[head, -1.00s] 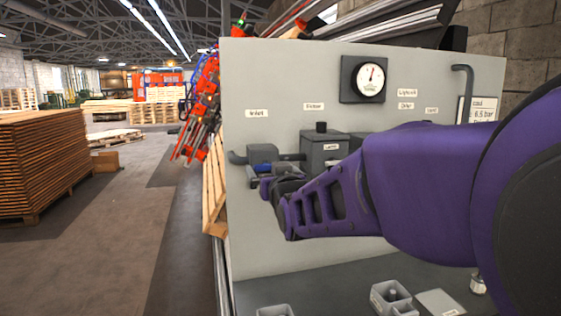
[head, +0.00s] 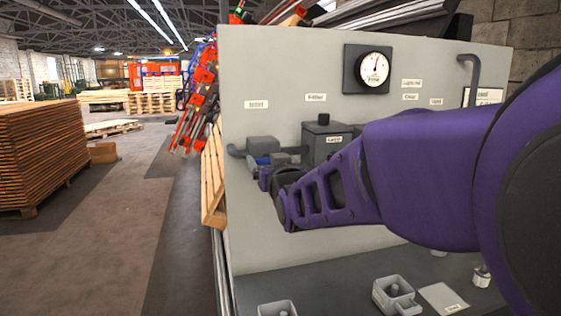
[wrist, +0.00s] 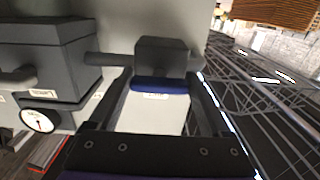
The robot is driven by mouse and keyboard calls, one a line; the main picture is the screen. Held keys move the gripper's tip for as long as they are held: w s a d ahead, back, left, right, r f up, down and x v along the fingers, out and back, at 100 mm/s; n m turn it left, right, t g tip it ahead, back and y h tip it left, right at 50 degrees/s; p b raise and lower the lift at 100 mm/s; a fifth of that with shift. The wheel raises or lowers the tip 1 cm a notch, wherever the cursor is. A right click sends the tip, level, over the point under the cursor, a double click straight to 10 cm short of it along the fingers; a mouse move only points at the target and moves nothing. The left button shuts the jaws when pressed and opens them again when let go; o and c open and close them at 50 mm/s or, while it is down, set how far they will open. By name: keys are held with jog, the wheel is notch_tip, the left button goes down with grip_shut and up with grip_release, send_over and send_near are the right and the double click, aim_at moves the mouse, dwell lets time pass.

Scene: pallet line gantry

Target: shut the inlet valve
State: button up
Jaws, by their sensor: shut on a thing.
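The inlet valve (head: 262,144) is a dark grey block on a pipe at the left of the grey panel, below a small label that seems to read Inlet. In the wrist view the valve block (wrist: 163,58) is straight ahead, with a blue handle (wrist: 160,84) in front of it. The handle looks roughly parallel to the pipe there. My gripper (wrist: 161,88) has one finger at each end of the handle and is shut on it. In the head view my gripper (head: 270,175) covers most of the handle; only a bit of blue shows.
A grey filter box (head: 323,147) stands close right of the valve. A round gauge (head: 374,68) is higher on the panel (head: 290,225). Small grey fittings (head: 395,296) lie on the shelf below. A wooden pallet (head: 213,180) and open floor are to the left.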

jog(key=shift+c, duration=1.1)
jog(key=shift+r+n+p, duration=0.1)
jog(key=shift+n+p, duration=0.2)
jog(key=n+p, duration=0.2)
jog(key=shift+d+r+n, duration=0.1)
jog(key=shift+n, duration=0.2)
jog(key=n+p, duration=0.1)
jog(key=n, duration=0.3)
jog(key=shift+n+p, duration=0.3)
jog(key=n, duration=1)
